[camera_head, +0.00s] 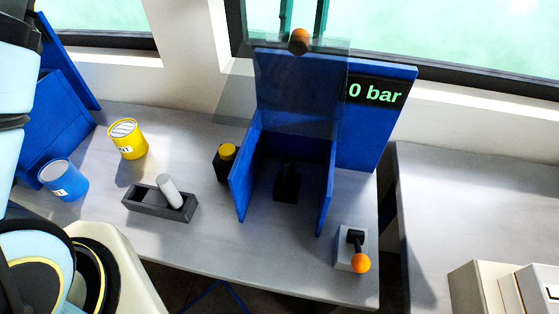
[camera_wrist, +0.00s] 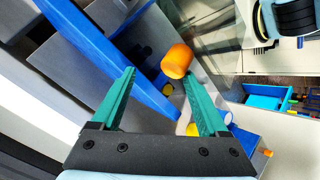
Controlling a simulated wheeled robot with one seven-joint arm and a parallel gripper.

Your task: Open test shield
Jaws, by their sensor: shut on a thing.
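The test shield (camera_head: 235,90) is a clear panel on the blue test stand (camera_head: 380,140). It stands raised and tilted up at the back, and the stand's front and top look open. Its orange knob (camera_head: 299,41) is at the upper edge; it also shows in the wrist view (camera_wrist: 178,60). My gripper (camera_head: 303,22) has green fingers and comes down from the top of the head view. It is shut on the orange knob, which shows near the right fingertip in the wrist view (camera_wrist: 160,75). The exact contact is hard to see.
The display (camera_head: 375,92) reads "0 bar". A lever with an orange ball (camera_head: 361,263) stands at front right. A yellow button (camera_head: 228,152) is left of the stand. A dark tray (camera_head: 140,203) holds a grey cylinder (camera_head: 170,191). Yellow (camera_head: 127,140) and blue (camera_head: 64,181) cans stand left.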

